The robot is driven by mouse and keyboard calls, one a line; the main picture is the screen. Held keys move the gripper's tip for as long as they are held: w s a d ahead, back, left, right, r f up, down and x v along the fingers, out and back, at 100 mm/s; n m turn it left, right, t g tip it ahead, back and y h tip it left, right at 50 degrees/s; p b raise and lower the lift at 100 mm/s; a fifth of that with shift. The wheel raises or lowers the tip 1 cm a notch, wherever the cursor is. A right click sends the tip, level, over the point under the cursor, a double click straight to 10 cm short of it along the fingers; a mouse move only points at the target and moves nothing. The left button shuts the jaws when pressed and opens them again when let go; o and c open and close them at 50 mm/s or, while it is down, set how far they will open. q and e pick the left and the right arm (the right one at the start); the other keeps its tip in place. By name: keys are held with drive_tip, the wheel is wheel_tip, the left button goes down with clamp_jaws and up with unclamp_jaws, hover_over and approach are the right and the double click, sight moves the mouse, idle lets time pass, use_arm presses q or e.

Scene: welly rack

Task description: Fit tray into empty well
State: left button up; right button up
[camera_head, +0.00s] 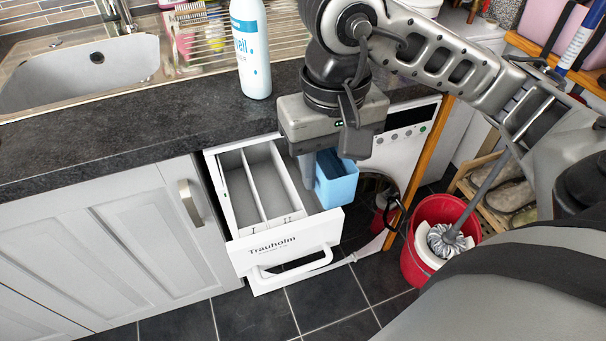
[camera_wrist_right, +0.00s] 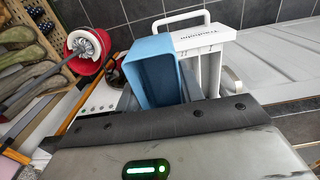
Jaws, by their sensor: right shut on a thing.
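The blue tray (camera_head: 338,186) is a small open box held in my right gripper (camera_head: 330,153), which points down from above. The tray also shows in the right wrist view (camera_wrist_right: 152,72), its open side facing the camera. The white drawer (camera_head: 285,252) is pulled out and has narrow compartments marked I and II on the left and a well (camera_head: 309,201) at the right. The tray is at the right side of the drawer and overlaps its right edge in the head view. I cannot tell whether it touches. My gripper hides part of the well. My left gripper is not in view.
The dark worktop (camera_head: 130,140) overhangs the drawer's back, with a white bottle (camera_head: 251,50) standing on it. The white washing machine (camera_head: 406,148) is behind the tray. A red mop bucket (camera_head: 428,212) stands at the right. The floor in front is clear.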

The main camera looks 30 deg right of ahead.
use_arm(q)
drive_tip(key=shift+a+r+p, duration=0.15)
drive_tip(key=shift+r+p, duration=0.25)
drive_tip(key=shift+p, duration=0.4)
use_arm(e)
drive_tip(key=w+d+f, duration=0.3)
drive_tip(key=w+f, duration=0.7)
drive_tip(key=f, duration=0.1)
drive_tip(key=shift+w+d+f, duration=0.35)
drive_tip(key=shift+d+f, duration=0.05)
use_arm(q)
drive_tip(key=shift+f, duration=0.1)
use_arm(e)
drive_tip(key=shift+f, duration=0.1)
